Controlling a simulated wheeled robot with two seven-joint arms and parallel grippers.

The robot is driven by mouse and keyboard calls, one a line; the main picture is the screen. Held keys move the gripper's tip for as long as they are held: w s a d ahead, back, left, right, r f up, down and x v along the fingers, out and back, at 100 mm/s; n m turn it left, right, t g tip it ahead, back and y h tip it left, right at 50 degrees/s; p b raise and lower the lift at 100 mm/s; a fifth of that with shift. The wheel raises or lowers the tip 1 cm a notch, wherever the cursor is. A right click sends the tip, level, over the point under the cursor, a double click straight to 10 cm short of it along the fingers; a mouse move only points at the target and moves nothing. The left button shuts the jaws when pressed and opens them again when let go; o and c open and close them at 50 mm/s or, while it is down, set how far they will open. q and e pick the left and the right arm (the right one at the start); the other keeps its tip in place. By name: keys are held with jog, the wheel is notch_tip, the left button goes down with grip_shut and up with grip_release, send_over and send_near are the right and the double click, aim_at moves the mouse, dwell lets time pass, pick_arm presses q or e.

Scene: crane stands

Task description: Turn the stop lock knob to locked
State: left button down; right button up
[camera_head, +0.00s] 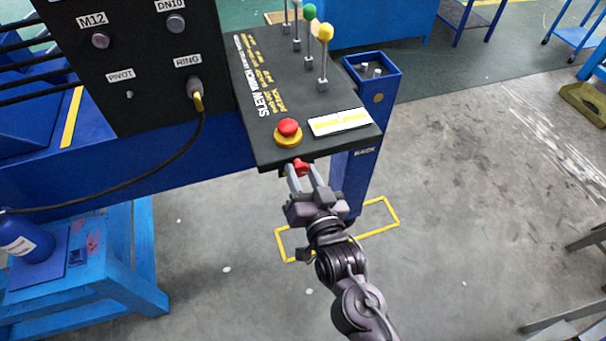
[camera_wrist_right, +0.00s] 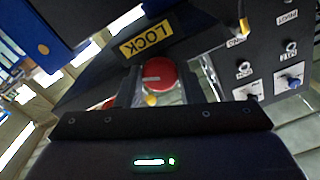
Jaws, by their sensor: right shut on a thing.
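The stop lock knob is a small red knob (camera_head: 301,167) on the front edge of the black control box (camera_head: 275,105). It also shows in the right wrist view as a red disc (camera_wrist_right: 159,74), beside a yellow LOCK label (camera_wrist_right: 146,39). My right gripper (camera_head: 303,173) is shut on the red knob, with one finger on each side of it. A bit of yellow (camera_wrist_right: 151,100) shows just below the knob in the wrist view. Whether the knob stands at locked cannot be read. My left gripper is not in view.
A red mushroom button (camera_head: 288,128) on a yellow base sits on the box top, just above the knob. Several levers (camera_head: 324,60) with coloured balls stand further back. A black panel (camera_head: 150,60) with a cable is at left. Open floor (camera_head: 480,220) lies to the right.

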jog(key=shift+m, duration=1.1)
jog(key=o, duration=1)
jog(key=b+v, duration=0.3)
jog(key=v, duration=0.4)
jog(key=shift+s, duration=0.3)
jog(key=shift+d, duration=0.1)
jog(key=shift+c, duration=0.2)
